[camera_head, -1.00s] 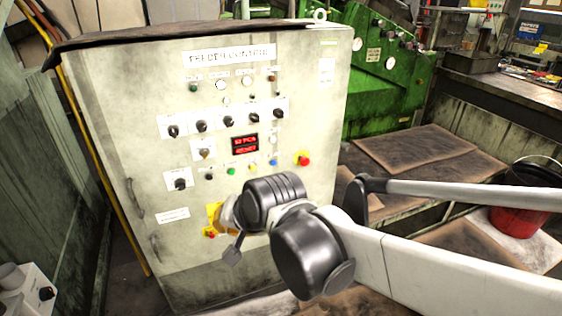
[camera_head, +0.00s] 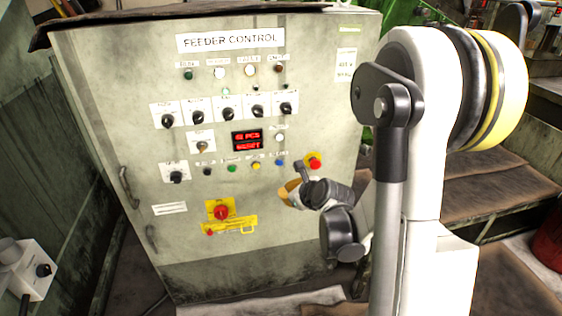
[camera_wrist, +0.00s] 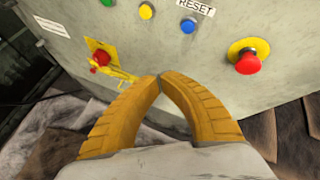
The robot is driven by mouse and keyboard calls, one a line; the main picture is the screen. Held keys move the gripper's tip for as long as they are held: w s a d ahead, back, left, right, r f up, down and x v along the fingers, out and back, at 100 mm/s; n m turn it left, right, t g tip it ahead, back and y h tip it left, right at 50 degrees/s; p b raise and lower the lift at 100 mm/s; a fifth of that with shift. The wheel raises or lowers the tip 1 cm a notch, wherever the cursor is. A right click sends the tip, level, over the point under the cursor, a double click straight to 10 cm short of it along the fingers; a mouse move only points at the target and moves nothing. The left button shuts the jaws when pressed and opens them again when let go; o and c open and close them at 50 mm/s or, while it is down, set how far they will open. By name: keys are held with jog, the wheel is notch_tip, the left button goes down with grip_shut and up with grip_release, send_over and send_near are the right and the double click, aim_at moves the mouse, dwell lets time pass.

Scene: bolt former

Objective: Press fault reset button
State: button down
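The grey feeder control cabinet (camera_head: 110,110) stands in front of me. In its lower button row is a blue button (camera_head: 279,163). In the wrist view the blue button (camera_wrist: 188,25) sits under a label reading RESET, above my fingertips and a little right. My gripper (camera_wrist: 160,77) has orange-yellow fingers with the tips together and nothing visible between them. In the head view my gripper (camera_head: 286,191) is small, partly hidden by my wrist, and appears just below the blue button. The fingers look apart from the button.
A red mushroom button (camera_wrist: 247,62) on a yellow ring is right of the blue button. Yellow (camera_head: 256,166) and green (camera_head: 232,168) buttons are to its left. A red rotary switch (camera_head: 221,212) on a yellow plate is lower left. The red display (camera_head: 247,140) is lit.

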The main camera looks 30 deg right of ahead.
jog(key=shift+a, duration=0.1)
send_near(275, 169)
jog(key=shift+s+f+p+x, duration=0.1)
jog(key=shift+f+p+x, duration=0.05)
jog(key=shift+x, duration=0.7)
jog(key=shift+s+f+p+x, duration=0.1)
jog(key=shift+p+x, duration=0.05)
jog(key=shift+x, duration=0.7)
jog(key=shift+s+f+p+x, duration=0.1)
jog(key=shift+f+p+x, duration=0.05)
jog(key=shift+x, duration=0.7)
jog(key=shift+a, duration=0.2)
jog(key=shift+w+d, duration=0.1)
jog(key=shift+w, duration=0.3)
jog(key=shift+w+d, duration=0.15)
jog(key=shift+w, duration=0.25)
jog(key=shift+s, duration=0.1)
dwell(0.3)
jog(key=shift+s+a+b, duration=0.25)
jog(key=shift+s+b, duration=0.1)
jog(key=shift+s, duration=0.35)
jog(key=shift+s, duration=0.1)
